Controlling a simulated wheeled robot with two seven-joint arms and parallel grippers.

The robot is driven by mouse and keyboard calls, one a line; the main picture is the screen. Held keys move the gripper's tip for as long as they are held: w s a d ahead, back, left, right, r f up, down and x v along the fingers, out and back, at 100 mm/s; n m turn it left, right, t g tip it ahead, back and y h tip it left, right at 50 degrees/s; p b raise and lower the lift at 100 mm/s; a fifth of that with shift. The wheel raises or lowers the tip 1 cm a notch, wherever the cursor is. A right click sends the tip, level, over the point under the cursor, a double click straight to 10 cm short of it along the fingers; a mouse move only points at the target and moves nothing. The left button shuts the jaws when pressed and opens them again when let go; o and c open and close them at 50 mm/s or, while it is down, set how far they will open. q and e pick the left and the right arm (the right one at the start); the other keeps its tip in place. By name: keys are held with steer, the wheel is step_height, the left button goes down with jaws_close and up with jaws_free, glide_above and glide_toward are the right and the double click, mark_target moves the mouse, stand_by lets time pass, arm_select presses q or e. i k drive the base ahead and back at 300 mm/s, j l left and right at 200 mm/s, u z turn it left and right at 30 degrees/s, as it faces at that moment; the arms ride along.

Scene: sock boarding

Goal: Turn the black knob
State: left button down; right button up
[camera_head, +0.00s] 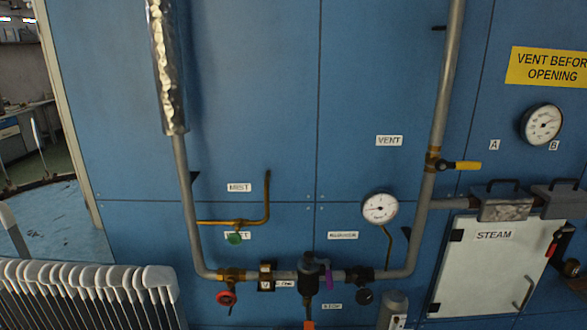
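A small round black knob (365,296) sits just below the horizontal pipe, on a dark valve body right of the pipe's middle. A larger black fitting with a capped top (311,268) stands on the same pipe to its left, with a purple tag (329,278) beside it. I cannot tell from this view whether that cap is also a knob. Neither of my grippers shows in the head view.
A red knob (226,297), green knob (235,238) and yellow-handled valve (466,165) are on nearby pipes. A pressure gauge (380,208) is above the black knob. A grey box (394,310) stands close to its right. A white STEAM door (488,265) is farther right; white boards (90,285) fill the lower left.

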mark_target(364, 296)
steer(key=i+j+z, duration=0.25)
steer(key=z, duration=0.15)
steer(key=i+j+z, duration=0.55)
steer(key=j+z, duration=0.25)
